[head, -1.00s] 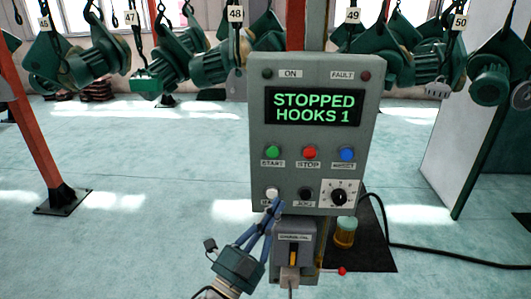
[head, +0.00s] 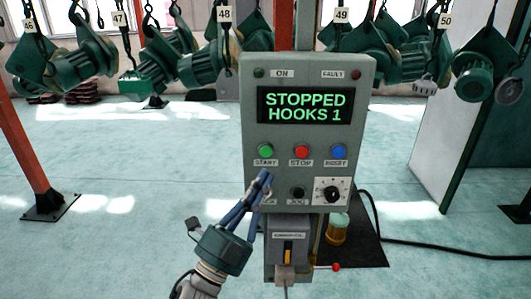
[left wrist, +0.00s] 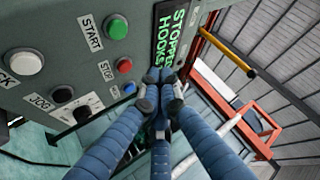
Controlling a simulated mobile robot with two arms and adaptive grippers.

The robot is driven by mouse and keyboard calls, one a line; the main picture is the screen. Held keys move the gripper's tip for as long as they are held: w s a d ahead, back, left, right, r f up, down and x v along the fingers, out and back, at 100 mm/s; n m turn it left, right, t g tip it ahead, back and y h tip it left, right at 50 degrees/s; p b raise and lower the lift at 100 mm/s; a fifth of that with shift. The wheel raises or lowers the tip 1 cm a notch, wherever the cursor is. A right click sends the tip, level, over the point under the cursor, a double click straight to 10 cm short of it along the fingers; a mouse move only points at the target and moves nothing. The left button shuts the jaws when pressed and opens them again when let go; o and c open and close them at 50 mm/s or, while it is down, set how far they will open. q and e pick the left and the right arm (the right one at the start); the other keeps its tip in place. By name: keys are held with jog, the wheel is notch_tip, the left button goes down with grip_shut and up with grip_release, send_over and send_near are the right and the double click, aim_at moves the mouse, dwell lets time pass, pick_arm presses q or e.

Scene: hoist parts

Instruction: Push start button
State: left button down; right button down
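The green START button (head: 265,151) is on the left of the grey control panel (head: 252,115), under a screen (head: 305,105) reading "STOPPED HOOKS 1". The START button also shows at the upper part of the left wrist view (left wrist: 116,27). My left gripper (head: 265,175) has its blue fingers drawn together, with the tips a little below the START button in the head view. In the left wrist view the fingertips (left wrist: 160,80) meet with nothing seen between them. I cannot tell whether they touch the panel. My right gripper is not in view.
A red STOP button (head: 301,152) and a blue RESET button (head: 338,152) sit right of START. A black JOG button (head: 298,192) and a dial (head: 332,191) are below. A switch box (head: 287,242) hangs under the panel. Green hoists hang behind.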

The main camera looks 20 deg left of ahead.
aim_at(266, 151)
pick_arm(q)
jog(key=w, duration=0.2)
jog(key=w+a, duration=0.1)
jog(key=w, duration=0.1)
jog(key=w+a, duration=0.1)
jog(key=w, duration=0.2)
jog(key=shift+b, duration=0.4)
jog(key=shift+w, duration=0.15)
dwell(0.9)
jog(key=shift+w+a, duration=0.1)
jog(key=shift+w, duration=0.2)
